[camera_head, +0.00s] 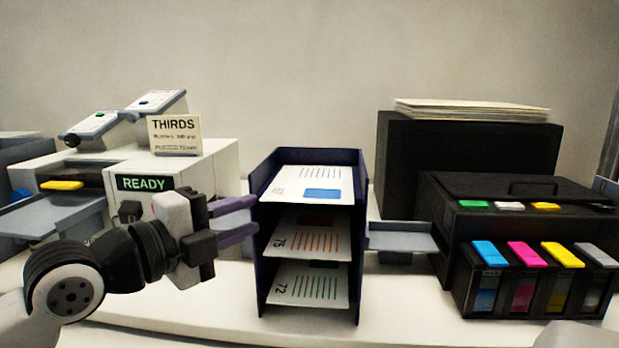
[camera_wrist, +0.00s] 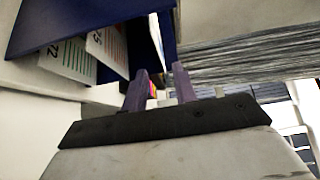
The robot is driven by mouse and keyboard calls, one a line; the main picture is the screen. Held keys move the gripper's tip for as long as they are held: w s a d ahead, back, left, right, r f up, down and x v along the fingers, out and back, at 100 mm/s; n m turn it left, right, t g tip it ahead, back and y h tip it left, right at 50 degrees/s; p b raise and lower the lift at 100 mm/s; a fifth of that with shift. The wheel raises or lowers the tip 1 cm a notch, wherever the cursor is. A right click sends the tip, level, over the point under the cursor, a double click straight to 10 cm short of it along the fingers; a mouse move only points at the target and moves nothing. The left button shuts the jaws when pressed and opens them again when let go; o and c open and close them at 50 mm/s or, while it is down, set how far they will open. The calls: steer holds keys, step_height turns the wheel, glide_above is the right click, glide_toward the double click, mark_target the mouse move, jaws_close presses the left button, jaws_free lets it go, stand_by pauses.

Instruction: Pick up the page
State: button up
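A dark blue three-tier rack (camera_head: 356,262) stands mid-table. Its top tier holds a white page with blue lines and a blue block (camera_head: 312,180). The middle tier holds a page with orange-red lines (camera_head: 305,240), and the bottom tier a page with green lines (camera_head: 310,286), marked 72. My gripper (camera_head: 254,216) is open, its two purple fingers apart, just left of the rack at upper-to-middle tier height. The wrist view shows the gap between the fingertips (camera_wrist: 160,76) with no page in it. The rack (camera_wrist: 48,22) and the 72 page (camera_wrist: 66,58) show at upper left there.
A white machine (camera_head: 222,160) with a READY display and a THIRDS sign (camera_head: 175,136) stands behind my arm. A black printer (camera_head: 500,225) with coloured ink tanks is on the right. A grey tray (camera_head: 402,238) sits between rack and printer. Paper (camera_head: 470,109) lies on a black box.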

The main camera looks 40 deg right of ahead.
mark_target(291, 202)
steer(key=d+p, duration=0.1)
steer(key=d, duration=0.2)
steer(key=d+p, duration=0.1)
steer(key=d, duration=0.3)
steer(key=d+p, duration=0.2)
steer(key=d, duration=0.1)
steer(key=shift+w+d+f, duration=0.15)
steer(key=shift+w+f, duration=0.05)
steer(key=shift+w, duration=0.05)
jaws_close()
